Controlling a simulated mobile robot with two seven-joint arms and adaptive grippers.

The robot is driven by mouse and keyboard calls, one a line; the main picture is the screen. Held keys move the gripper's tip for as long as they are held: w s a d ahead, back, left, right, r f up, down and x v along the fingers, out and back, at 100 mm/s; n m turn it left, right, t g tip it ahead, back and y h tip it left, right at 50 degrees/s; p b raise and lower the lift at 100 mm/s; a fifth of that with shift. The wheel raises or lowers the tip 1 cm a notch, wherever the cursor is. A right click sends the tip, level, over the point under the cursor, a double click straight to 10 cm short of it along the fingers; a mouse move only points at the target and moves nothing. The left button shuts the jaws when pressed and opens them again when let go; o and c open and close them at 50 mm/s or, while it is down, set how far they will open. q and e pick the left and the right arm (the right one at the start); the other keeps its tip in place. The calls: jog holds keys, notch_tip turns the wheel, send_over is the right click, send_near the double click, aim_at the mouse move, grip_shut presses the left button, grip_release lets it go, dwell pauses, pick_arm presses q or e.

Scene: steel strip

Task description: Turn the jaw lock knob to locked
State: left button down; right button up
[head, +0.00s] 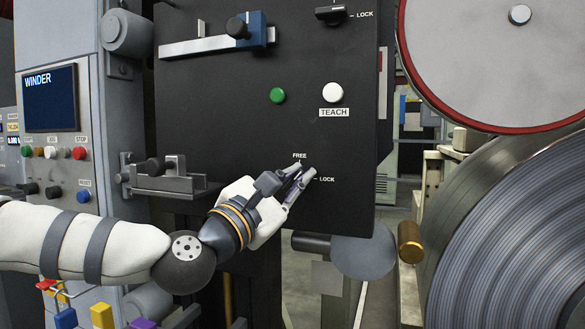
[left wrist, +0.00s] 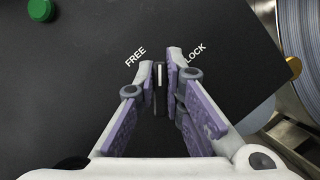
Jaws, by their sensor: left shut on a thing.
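The jaw lock knob (left wrist: 160,76) is a small black bar with a white pointer line. In the left wrist view it sits between my left gripper's fingers (left wrist: 162,80), which are shut on it. Its pointer aims straight up in that view, between the printed FREE and LOCK labels. In the head view my left gripper (head: 299,178) is at the lower part of the black panel (head: 220,120), just below FREE and left of LOCK; the knob is mostly hidden by the fingers there. My right gripper is not in view.
A green button (head: 277,96) and white TEACH button (head: 332,92) are above on the panel. Another black knob (head: 331,13) marked LOCK is at the top. A grey bracket (head: 168,183) juts out left of my gripper. A large steel coil (head: 510,220) stands at right.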

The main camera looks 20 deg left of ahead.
pick_arm(q)
jog(key=shift+s+r+m+g+h+p, duration=0.1)
jog(key=shift+r+m+g+h+p, duration=0.15)
jog(key=shift+m, duration=0.35)
jog(key=shift+r+m+g+h+p, duration=0.15)
jog(key=shift+m+h+p, duration=0.15)
jog(key=shift+m, duration=0.3)
jog(key=m+g+p, duration=0.1)
jog(key=m, duration=0.2)
jog(key=m+g+p, duration=0.1)
jog(key=m+p, duration=0.1)
jog(key=shift+d+f+m+h, duration=0.1)
jog(key=shift+m+h, duration=0.15)
jog(key=shift+m, duration=0.15)
jog(key=shift+f+m+g+p, duration=0.25)
jog(key=shift+m+g+p, duration=0.15)
jog(key=shift+m+p, duration=0.5)
jog(key=shift+f+m, duration=0.2)
jog(key=shift+m, duration=0.2)
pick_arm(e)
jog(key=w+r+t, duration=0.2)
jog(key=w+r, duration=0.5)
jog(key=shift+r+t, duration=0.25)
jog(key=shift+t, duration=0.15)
pick_arm(q)
jog(key=c, duration=1.7)
grip_release()
jog(key=shift+f, duration=0.1)
